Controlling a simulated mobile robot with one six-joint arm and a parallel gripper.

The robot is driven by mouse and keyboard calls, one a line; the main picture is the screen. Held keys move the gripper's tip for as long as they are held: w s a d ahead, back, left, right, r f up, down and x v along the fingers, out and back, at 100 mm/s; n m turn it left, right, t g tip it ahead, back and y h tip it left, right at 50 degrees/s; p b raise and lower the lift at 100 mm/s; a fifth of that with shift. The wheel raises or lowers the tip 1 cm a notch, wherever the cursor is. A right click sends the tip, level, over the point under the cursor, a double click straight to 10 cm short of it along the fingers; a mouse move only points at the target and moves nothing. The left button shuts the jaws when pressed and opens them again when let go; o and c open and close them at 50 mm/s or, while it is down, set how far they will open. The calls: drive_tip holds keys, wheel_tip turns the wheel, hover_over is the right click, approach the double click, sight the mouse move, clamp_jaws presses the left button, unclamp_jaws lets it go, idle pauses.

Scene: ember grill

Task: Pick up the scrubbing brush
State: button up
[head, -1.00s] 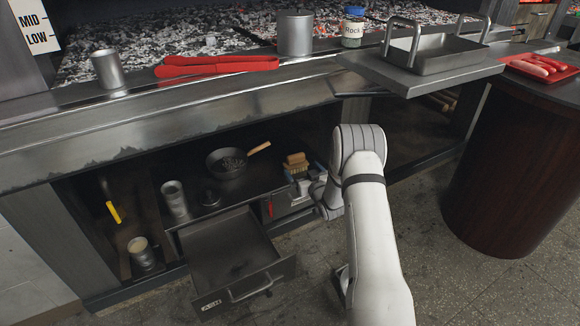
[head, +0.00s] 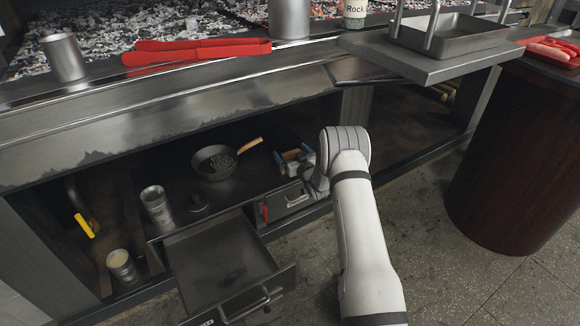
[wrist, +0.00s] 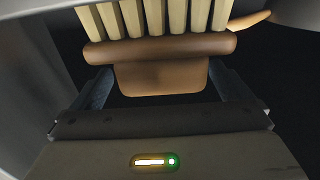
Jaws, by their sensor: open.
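The scrubbing brush (wrist: 160,50) fills the upper middle of the wrist view. It has a brown body with pale bristle tufts above it and a brown block below. In the head view it is a small tan shape (head: 292,156) on the dark shelf under the grill, mostly hidden by my gripper (head: 297,163). In the wrist view my gripper (wrist: 160,80) is open. Its two dark fingers stand on either side of the brown block, with a narrow dark gap at each side. The brush appears to be between the fingers, not clamped.
A frying pan (head: 215,162) with a wooden handle lies left of the brush. A metal canister (head: 157,205) and an open drawer (head: 218,262) are nearer. The grill's steel front edge (head: 230,95) overhangs the shelf. A dark wooden drum (head: 515,160) stands right.

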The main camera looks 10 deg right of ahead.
drive_tip(key=shift+x, duration=0.85)
drive_tip(key=shift+a+r, duration=0.1)
drive_tip(key=shift+c, duration=0.2)
drive_tip(key=c, duration=1.1)
